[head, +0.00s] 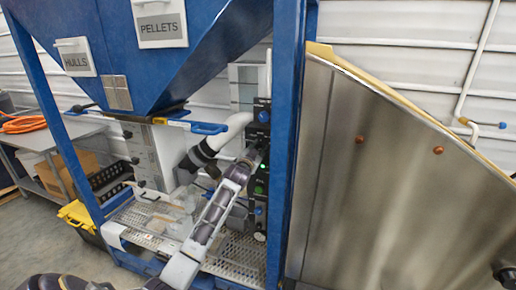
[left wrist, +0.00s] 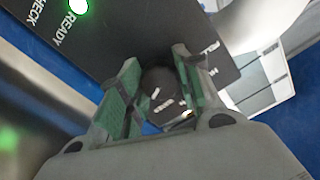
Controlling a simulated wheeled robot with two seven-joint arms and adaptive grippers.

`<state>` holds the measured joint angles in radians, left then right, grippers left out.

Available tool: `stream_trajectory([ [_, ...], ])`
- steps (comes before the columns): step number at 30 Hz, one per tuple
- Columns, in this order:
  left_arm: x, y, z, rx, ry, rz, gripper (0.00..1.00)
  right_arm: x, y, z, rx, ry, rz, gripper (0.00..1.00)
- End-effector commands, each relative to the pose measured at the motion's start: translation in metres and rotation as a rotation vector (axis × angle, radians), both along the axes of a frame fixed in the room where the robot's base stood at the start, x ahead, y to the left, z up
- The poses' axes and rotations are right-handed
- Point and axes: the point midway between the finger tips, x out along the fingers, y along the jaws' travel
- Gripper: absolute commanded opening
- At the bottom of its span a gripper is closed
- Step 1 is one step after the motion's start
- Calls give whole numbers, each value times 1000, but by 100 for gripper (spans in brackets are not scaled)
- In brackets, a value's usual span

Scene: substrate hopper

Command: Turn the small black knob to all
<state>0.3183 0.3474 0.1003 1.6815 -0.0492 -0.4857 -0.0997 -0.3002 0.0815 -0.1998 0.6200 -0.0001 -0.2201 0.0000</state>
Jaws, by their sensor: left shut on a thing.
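The black control panel (head: 261,125) is mounted on the blue hopper frame. My left gripper (head: 250,157) reaches up to its front and hides part of it. In the left wrist view, the small black knob (left wrist: 160,82) sits between the two green-padded fingers of my left gripper (left wrist: 155,88), which are shut on it. Small white markings show on the panel beside the knob, but I cannot read them or tell the knob's setting. A lit green light (left wrist: 79,6) is on the panel near the words READY and CHECK. My right gripper is not in view.
A blue post (head: 285,130) stands right beside the panel, and a large metal sheet (head: 390,170) fills the right side. A white pipe with a black end (head: 198,155) is just left of my gripper. A perforated tray (head: 235,257) lies below. The hopper (head: 205,60) hangs above.

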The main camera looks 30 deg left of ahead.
Motion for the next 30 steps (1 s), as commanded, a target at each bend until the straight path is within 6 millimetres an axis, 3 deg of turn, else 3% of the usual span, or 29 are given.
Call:
stream_trajectory([
  [10,0,0,-1,175,45,0,10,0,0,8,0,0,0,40],
  [26,0,0,-2,206,52,0,10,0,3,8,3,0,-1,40],
  [27,0,0,-2,206,52,0,38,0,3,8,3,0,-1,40],
  [30,0,0,-1,205,51,0,50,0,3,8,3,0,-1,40],
])
